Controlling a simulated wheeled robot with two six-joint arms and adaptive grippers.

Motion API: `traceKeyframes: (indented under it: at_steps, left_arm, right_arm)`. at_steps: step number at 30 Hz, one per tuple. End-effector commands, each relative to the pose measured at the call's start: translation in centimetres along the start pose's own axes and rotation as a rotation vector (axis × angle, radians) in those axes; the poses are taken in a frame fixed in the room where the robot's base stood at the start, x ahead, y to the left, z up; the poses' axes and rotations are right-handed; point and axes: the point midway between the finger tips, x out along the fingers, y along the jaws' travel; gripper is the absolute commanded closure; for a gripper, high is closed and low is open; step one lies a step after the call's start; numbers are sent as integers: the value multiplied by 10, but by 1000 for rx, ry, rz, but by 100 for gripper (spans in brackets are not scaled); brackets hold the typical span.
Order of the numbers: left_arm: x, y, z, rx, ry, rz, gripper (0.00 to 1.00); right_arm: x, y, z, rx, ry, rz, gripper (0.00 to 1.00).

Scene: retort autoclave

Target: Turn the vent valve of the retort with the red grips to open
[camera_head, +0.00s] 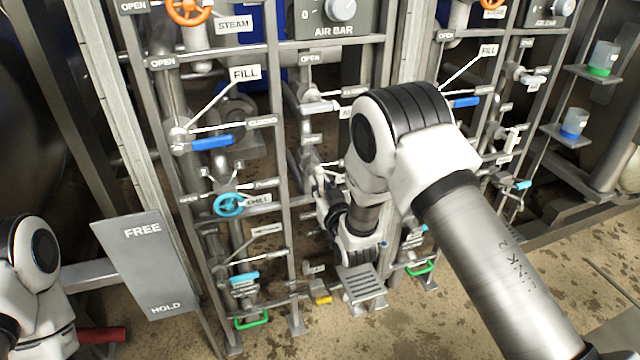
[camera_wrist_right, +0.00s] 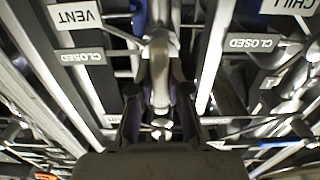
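In the right wrist view, a VENT sign (camera_wrist_right: 75,14) and a CLOSED sign (camera_wrist_right: 80,57) sit left of a pale metal valve handle (camera_wrist_right: 160,72). My right gripper (camera_wrist_right: 158,100) has its dark fingers apart, one on each side of that handle; I see no clear contact. In the head view my right gripper (camera_head: 326,202) is at the middle pipe rack, partly behind my own arm, which also hides most of the valve there. A red grip (camera_head: 102,336) shows at the lower left. My left arm is at the left edge; its gripper is out of view.
Pipe racks surround my right gripper closely. Blue FILL lever (camera_head: 212,142), blue CHILL wheel (camera_head: 229,205) and orange STEAM wheel (camera_head: 188,10) are to the left. A FREE/HOLD plate (camera_head: 145,262) stands lower left. Cups on shelves (camera_head: 568,136) are at the right.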

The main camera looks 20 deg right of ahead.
Motion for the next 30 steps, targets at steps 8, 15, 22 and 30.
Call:
traceKeyframes:
  at_steps: [8, 15, 22, 30]
  left_arm:
    - [0, 0, 0, 0, 0, 0, 100]
    - [0, 0, 0, 0, 0, 0, 100]
    - [0, 0, 0, 0, 0, 0, 100]
    - [0, 0, 0, 0, 0, 0, 100]
  right_arm:
    - [0, 0, 0, 1, 0, 0, 58]
    - [-13, 0, 0, 1, -2, 0, 58]
    - [-69, 0, 1, 0, -6, 1, 58]
    - [-117, 0, 1, 1, -2, 0, 58]
